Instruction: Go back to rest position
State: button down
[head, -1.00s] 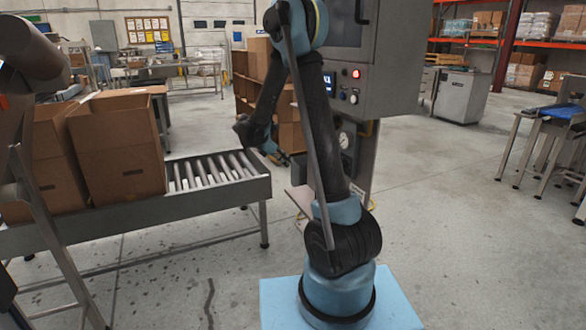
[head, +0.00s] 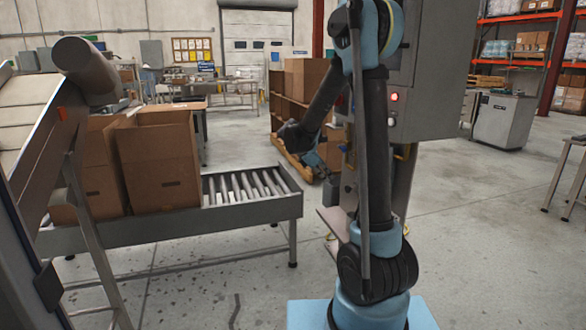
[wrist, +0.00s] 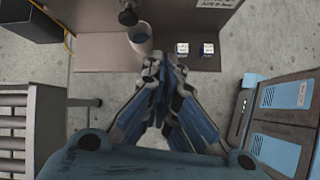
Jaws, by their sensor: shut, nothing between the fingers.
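My gripper (head: 322,168) hangs past the end of the roller conveyor in the head view, partly small and dark against the cartons behind. In the wrist view my gripper (wrist: 158,62) has its fingers together, with nothing between them. Its tips appear over the near edge of a brown-grey ledge (wrist: 100,50). A white cylinder (wrist: 141,42) stands on that ledge just beyond the tips. Two small white-and-dark items (wrist: 182,48) (wrist: 208,49) sit to its right. The fingers look clear of all three, though the exact gap cannot be told.
Brown cartons (head: 160,165) stand on the left of the roller conveyor (head: 245,187). A grey machine cabinet (head: 425,95) with a red button stands close behind my arm. A stack of cartons (head: 305,80) is farther back. Open concrete floor (head: 480,230) lies to the right.

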jog(key=s+d+r+m+y, duration=0.2)
jog(key=s+d+m, duration=0.15)
jog(key=s, duration=0.65)
jog(key=s+d+r+m+y, duration=0.2)
jog(key=s+m, duration=0.3)
jog(key=s, duration=0.4)
jog(key=s+f+m+y, duration=0.1)
jog(key=s+f+m, duration=0.3)
jog(key=s, duration=0.5)
jog(key=s+a+f+m+y, duration=0.1)
jog(key=s+f+m, duration=0.3)
jog(key=s, duration=0.5)
jog(key=shift+a+m+y, duration=0.3)
jog(key=shift+m+y, duration=0.4)
jog(key=shift+m, duration=0.35)
jog(key=shift+w+f, duration=0.15)
jog(key=shift+w, duration=0.2)
